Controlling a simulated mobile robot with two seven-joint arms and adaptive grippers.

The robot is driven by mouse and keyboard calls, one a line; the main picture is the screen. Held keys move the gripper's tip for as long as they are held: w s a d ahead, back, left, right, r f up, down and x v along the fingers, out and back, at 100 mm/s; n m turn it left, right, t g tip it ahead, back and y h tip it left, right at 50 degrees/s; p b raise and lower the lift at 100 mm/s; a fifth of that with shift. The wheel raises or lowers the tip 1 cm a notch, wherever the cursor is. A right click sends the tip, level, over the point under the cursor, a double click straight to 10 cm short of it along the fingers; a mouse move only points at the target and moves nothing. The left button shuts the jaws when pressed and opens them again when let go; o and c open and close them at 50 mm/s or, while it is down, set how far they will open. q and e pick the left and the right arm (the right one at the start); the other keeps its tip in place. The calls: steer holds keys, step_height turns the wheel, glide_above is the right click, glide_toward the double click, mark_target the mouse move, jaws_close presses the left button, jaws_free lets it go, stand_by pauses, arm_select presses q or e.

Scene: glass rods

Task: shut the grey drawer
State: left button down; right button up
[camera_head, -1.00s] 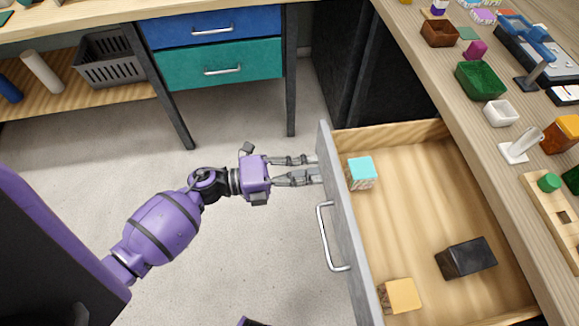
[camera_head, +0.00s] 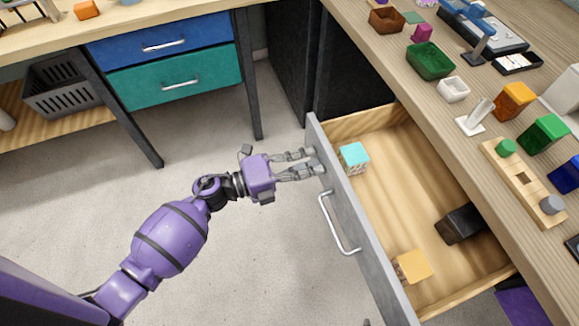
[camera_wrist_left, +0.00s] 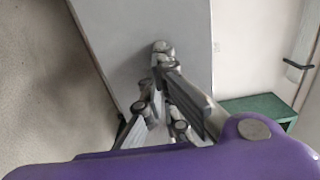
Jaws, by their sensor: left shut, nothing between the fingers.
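The grey drawer stands open under the right-hand worktop; its front panel (camera_head: 350,215) faces left and carries a silver handle (camera_head: 337,225). My left gripper (camera_head: 312,160) is shut and empty, its fingertips at the outer face of the panel, between the handle and the far end. They appear to touch it. In the left wrist view the fingers (camera_wrist_left: 162,55) reach to the grey panel (camera_wrist_left: 190,25). Inside the drawer lie a turquoise-topped block (camera_head: 353,158), a black block (camera_head: 459,224) partly hidden by the worktop edge, and an orange-topped block (camera_head: 412,266). My right gripper is out of view.
The worktop (camera_head: 455,140) above the drawer holds a green bin (camera_head: 430,60), a white bin (camera_head: 453,89) and several coloured blocks. Blue (camera_head: 160,40) and teal (camera_head: 175,78) drawers are shut at the back left. The floor (camera_head: 200,160) left of the grey drawer is clear.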

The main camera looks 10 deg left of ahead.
arm_select(q)
steer(key=b+x, duration=0.3)
steer(key=x, duration=2.1)
steer(key=shift+w+d+b, duration=0.1)
steer(key=shift+d+b, duration=0.2)
steer(key=shift+w+d, duration=0.4)
steer(key=shift+d, duration=0.2)
steer(key=shift+r, duration=0.1)
